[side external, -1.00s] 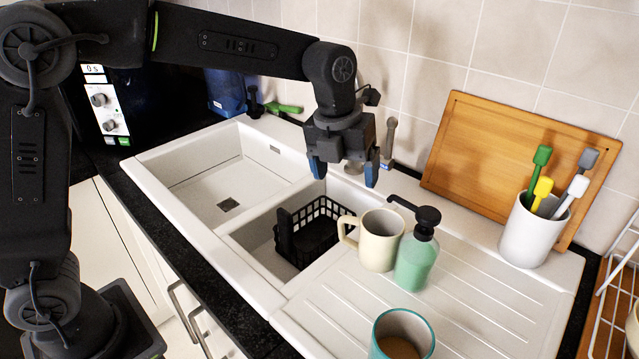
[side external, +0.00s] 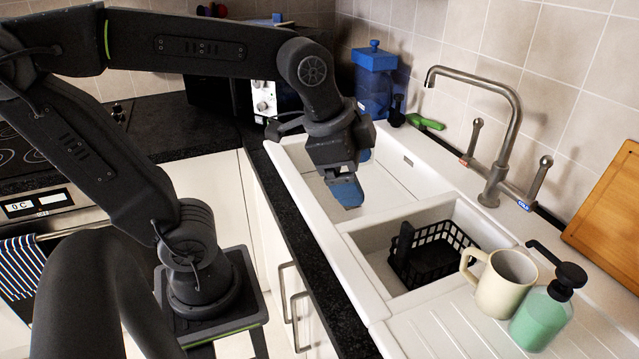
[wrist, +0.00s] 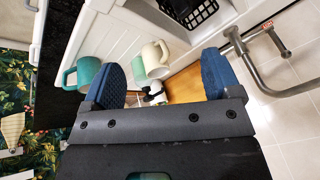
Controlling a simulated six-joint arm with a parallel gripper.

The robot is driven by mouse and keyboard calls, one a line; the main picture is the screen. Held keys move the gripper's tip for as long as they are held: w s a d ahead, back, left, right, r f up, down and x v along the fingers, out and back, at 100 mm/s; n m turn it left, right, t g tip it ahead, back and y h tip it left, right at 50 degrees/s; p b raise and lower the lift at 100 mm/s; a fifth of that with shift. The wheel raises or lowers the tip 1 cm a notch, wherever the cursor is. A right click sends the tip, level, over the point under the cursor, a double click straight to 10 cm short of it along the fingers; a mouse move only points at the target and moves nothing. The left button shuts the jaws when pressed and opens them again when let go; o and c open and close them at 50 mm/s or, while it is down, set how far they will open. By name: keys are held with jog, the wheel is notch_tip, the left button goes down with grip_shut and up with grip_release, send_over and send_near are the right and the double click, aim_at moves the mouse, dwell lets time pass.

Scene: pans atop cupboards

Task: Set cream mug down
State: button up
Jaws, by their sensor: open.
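The cream mug (side external: 502,284) stands upright on the sink's drainboard, its handle toward the small basin. In the wrist view the cream mug (wrist: 155,59) shows beyond and between my fingers, well clear of them. My gripper (side external: 355,178) is open and empty, above the left basin and to the left of the mug. In the wrist view my gripper (wrist: 160,78) has its two blue fingers spread wide with nothing between them.
A green soap bottle (side external: 542,317) stands right beside the mug. A black basket (side external: 432,258) sits in the small basin. The tall tap (side external: 497,150) rises behind the sink. A teal mug (wrist: 85,74) stands on the drainboard in the wrist view. The left basin (side external: 392,181) looks empty.

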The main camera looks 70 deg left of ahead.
jog(key=s+n, duration=0.1)
jog(key=n, duration=0.1)
jog(key=s+a+f+n, duration=0.1)
jog(key=s+n, duration=0.1)
jog(key=n, duration=0.1)
jog(key=s+f+n, duration=0.1)
jog(key=n, duration=0.1)
jog(key=shift+s+a+f+t, duration=0.2)
jog(key=shift+s+a+t, duration=0.1)
jog(key=shift+s+t, duration=0.1)
